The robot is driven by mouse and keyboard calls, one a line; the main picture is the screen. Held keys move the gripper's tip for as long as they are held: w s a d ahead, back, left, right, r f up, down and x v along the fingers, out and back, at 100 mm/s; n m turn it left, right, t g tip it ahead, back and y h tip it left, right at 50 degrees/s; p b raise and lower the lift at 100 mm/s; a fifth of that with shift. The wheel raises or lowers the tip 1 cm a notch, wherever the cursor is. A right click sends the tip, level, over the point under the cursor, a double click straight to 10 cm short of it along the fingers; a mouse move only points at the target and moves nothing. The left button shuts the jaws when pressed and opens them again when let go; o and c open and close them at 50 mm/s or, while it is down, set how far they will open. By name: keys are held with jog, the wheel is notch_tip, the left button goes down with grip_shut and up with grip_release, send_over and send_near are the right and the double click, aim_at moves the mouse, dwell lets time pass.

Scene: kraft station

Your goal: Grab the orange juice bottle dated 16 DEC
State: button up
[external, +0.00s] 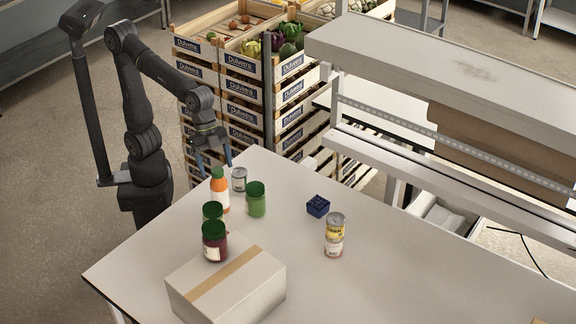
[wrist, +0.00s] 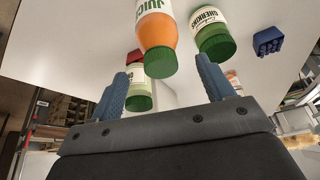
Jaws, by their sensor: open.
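The orange juice bottle (external: 221,194) stands upright on the table near its far left edge, with a green cap and a white label. In the wrist view the juice bottle (wrist: 157,29) shows its orange body, part of the word JUICE and its green cap. No date is readable in either view. My gripper (external: 214,168) is open and empty, just behind and above the bottle at the table's edge. In the wrist view its two blue fingers sit apart, and the bottle's cap appears beyond them, between their tips. I see no contact.
A green gherkin jar (external: 256,201) and a small can (external: 238,180) stand close by. A dark red jar (external: 214,246) is near the cardboard box (external: 245,288). The right of the table is clear.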

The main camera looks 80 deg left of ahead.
aim_at(218, 170)
jog(key=x, duration=0.4)
jog(key=shift+f, duration=0.35)
jog(key=c, duration=1.4)
jog(key=shift+c, duration=1)
jog(key=shift+r, duration=0.15)
